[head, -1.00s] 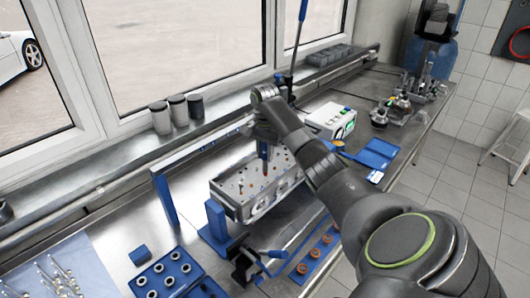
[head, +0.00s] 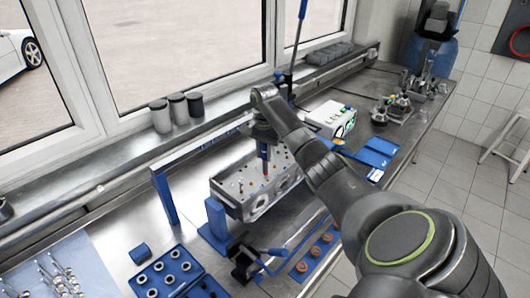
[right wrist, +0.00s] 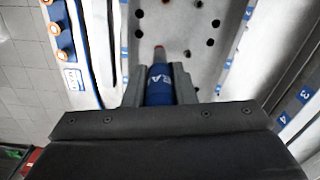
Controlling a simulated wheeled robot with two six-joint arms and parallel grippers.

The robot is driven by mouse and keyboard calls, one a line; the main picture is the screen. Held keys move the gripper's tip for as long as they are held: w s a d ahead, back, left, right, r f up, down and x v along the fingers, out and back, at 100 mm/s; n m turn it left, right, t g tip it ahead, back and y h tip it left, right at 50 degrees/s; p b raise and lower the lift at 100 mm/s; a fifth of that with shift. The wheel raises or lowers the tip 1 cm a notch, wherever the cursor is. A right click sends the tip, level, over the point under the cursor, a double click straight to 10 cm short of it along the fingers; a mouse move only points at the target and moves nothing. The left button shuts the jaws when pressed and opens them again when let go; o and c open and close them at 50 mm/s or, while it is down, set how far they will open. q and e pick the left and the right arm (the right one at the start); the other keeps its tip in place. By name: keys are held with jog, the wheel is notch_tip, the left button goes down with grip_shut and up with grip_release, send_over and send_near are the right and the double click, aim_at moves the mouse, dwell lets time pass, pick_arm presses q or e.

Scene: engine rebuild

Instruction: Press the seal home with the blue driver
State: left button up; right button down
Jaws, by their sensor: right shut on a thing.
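My right gripper (right wrist: 160,88) is shut on the blue driver (right wrist: 159,86). In the right wrist view the driver's grey tip with a reddish end points at the cylinder head's top face. In the head view the driver (head: 265,151) stands roughly upright over the cylinder head (head: 232,199), with a reddish end (head: 265,168) low at the top face. I cannot tell whether it touches a seal, or which hole it is over. The cylinder head sits in a blue stand (head: 217,220). My left gripper is not in view.
A blue tray (head: 168,273) of ring parts lies in front. A blue strip with copper-coloured plugs (head: 302,267) lies to the right of it. A white-and-green device (head: 331,118) and a blue case (head: 377,151) stand behind to the right.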

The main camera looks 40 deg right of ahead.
jog(key=shift+w+d+r, duration=0.1)
jog(key=shift+r, duration=2.95)
